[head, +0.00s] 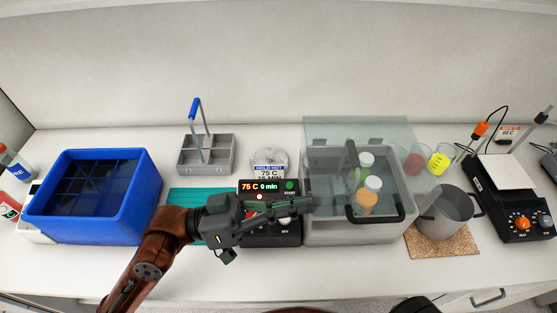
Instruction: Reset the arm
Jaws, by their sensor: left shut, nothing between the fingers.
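My left arm comes in from the lower left. Its gripper (304,204) is shut and empty, with its fingers pointing right. It is in front of the black control box (284,230), whose display reads 75 C 0 min, and hides part of it. The fingertips appear at the left wall of the clear-walled bath (318,231); I cannot tell whether they touch it. My right gripper is not in view.
A blue crate (150,205) stands left, with a grey carrier (222,165) behind the teal mat (180,200). Right of the bath are a metal pot (440,222) on a cork mat (463,243), red and yellow beakers and a hotplate (505,172). The front counter strip is mostly clear.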

